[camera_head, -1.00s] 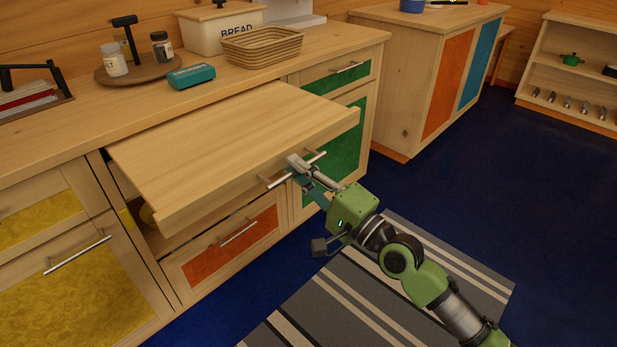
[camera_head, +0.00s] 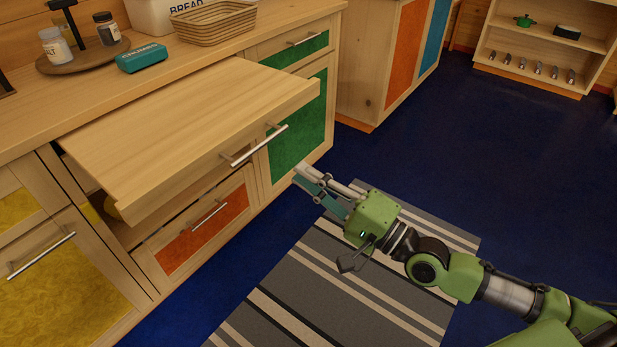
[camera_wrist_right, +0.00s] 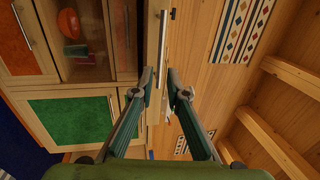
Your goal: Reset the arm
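My right gripper (camera_head: 303,174) is open and empty in the head view. It hangs over the floor, apart from the handle and to its lower right. In the right wrist view its two fingertips (camera_wrist_right: 162,88) stand apart with nothing held between them. The pulled-out wooden board or drawer (camera_head: 185,122) sticks out from the counter, and its metal bar handle (camera_head: 260,145) is free. A metal bar also shows beyond the fingers in the right wrist view (camera_wrist_right: 163,42). My left gripper is not in view.
The counter holds a teal box (camera_head: 142,59), a round tray (camera_head: 84,56) with jars and a basket (camera_head: 214,24). Below are an orange-fronted drawer (camera_head: 206,224) and a yellow door (camera_head: 66,280). A striped rug (camera_head: 330,290) lies on open blue floor.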

